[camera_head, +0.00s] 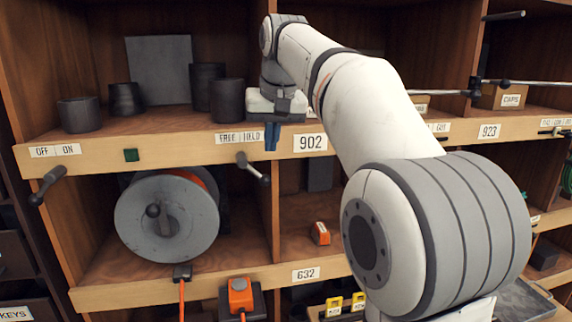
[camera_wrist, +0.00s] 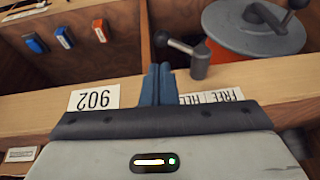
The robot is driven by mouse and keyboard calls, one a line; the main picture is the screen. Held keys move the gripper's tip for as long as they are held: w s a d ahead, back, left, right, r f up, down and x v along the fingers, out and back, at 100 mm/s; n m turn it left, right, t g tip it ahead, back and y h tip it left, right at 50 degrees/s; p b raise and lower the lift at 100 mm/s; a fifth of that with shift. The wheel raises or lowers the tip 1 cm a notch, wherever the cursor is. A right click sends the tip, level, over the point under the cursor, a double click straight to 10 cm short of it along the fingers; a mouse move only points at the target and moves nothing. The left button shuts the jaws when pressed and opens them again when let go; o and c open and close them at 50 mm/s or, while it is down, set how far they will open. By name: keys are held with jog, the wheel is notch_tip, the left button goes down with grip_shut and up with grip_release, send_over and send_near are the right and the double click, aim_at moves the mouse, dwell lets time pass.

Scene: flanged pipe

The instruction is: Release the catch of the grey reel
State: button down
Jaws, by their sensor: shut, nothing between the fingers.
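The grey reel (camera_head: 150,222) stands in the lower left bay, with a crank and dark knob on its face; part of it also shows in the wrist view (camera_wrist: 255,28). Its catch looks to be the lever (camera_head: 253,168) on the shelf edge under the FREE/HELD label (camera_head: 238,136). The lever slants down to the right, toward the HELD side. My gripper (camera_head: 271,139) is shut and empty, with blue fingers just right of that label, above the lever's knob. In the wrist view the fingers (camera_wrist: 157,85) are beside the lever (camera_wrist: 188,50), with no clear contact.
Another lever (camera_head: 47,185) hangs under the OFF/ON label at the left. Dark cups (camera_head: 126,99) stand on the shelf above. An orange block (camera_head: 320,233) sits in the bay to the right of the reel.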

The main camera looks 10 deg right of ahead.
aim_at(265, 175)
jog(key=x, duration=0.6)
jog(key=shift+s+a+f, duration=0.25)
jog(key=shift+a+f, duration=0.05)
